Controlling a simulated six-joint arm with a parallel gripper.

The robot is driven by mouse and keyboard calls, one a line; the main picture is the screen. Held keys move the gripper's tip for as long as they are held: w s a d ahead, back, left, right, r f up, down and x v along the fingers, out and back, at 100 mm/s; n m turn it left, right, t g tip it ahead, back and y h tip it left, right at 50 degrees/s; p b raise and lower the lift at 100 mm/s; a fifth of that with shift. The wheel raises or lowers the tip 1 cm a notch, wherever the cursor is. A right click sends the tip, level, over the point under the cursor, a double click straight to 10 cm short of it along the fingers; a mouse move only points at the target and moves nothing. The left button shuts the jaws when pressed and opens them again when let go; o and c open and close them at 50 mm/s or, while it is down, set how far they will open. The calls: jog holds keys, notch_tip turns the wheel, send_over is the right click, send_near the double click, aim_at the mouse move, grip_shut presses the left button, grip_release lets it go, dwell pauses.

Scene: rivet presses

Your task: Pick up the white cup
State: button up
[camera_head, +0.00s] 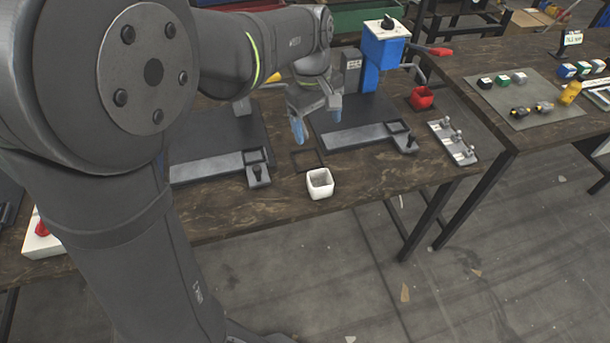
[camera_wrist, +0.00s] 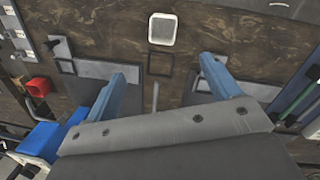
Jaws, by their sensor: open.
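A white square cup (camera_head: 320,184) stands upright near the front edge of the brown workbench. It also shows in the wrist view (camera_wrist: 162,29), at the top middle, beyond the fingertips. My gripper (camera_head: 316,117) hangs above the bench, behind the cup and apart from it. In the wrist view its two blue fingers (camera_wrist: 170,68) are spread wide with nothing held between them. A dark square frame (camera_wrist: 161,64) lies on the bench between the fingers and the cup. The cup is not hidden in either view.
A blue press (camera_head: 383,52) stands behind my gripper, with a red cup (camera_head: 421,98) at its right. Grey press bases (camera_head: 350,136) lie on both sides. A grey strip with fittings (camera_head: 453,141) is at the right.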

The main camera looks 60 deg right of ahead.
jog(key=w+a+f+n+g+h, duration=0.2)
jog(key=w+a+f+n, duration=0.15)
jog(key=n, duration=1.05)
send_near(320, 179)
jog(key=shift+h, duration=0.3)
jog(key=s+f, duration=0.1)
jog(key=f, duration=0.1)
jog(key=s+f, duration=0.1)
jog(key=f, duration=0.1)
jog(key=s+f, duration=0.1)
jog(key=shift+s+a+f, duration=0.25)
jog(key=shift+s+f, duration=0.15)
jog(key=c, duration=1.1)
jog(key=shift+c, duration=0.2)
jog(key=shift+r, duration=0.1)
